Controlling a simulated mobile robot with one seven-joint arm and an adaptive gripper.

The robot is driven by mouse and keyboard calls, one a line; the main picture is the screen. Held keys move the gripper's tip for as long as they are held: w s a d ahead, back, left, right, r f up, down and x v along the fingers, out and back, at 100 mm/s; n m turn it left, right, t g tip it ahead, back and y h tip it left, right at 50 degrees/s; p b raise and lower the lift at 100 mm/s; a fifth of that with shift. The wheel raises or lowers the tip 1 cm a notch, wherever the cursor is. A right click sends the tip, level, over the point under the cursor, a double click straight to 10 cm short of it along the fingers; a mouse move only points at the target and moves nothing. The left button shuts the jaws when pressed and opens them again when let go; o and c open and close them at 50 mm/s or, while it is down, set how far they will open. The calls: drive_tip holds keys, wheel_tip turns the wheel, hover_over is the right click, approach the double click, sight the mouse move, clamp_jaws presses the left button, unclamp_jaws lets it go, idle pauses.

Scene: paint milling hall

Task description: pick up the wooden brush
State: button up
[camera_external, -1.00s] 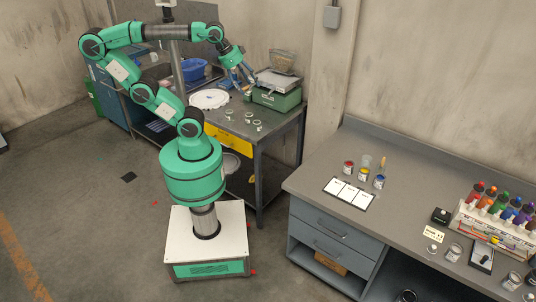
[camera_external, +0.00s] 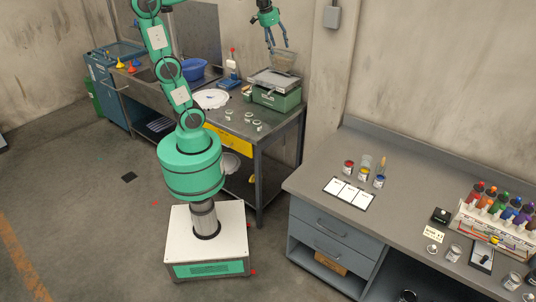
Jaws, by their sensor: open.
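A thin upright tan handle (camera_external: 382,164), which looks like a wooden brush, stands by the small paint jars on the right bench; its lower end is hard to make out. A small tan piece (camera_external: 247,90) lies beside the green scale on the far table, too small to identify.
The right bench (camera_external: 318,165) holds a white chart sheet (camera_external: 349,193) and a bottle rack (camera_external: 490,228).

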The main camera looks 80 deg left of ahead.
drive_tip(key=w+a+n+g+p, duration=0.1)
drive_tip(key=w+a+n+p, duration=0.1)
drive_tip(key=a, duration=1.5)
drive_tip(key=w+a+n+g+p, duration=0.1)
drive_tip(key=w+a+p, duration=0.2)
drive_tip(key=a, duration=1.4)
drive_tip(key=n+g+h+p, duration=0.1)
drive_tip(key=n+p, duration=0.2)
drive_tip(key=p, duration=0.1)
hover_over(247, 88)
wheel_tip(247, 88, down, 12)
wheel_tip(247, 88, down, 28)
drive_tip(key=shift+w+a, duration=0.15)
drive_tip(key=shift+a, duration=0.3)
drive_tip(key=shift+r, duration=0.1)
drive_tip(key=shift+f+p, duration=0.45)
drive_tip(key=shift+f, duration=3.85)
drive_tip(key=shift+f, duration=0.15)
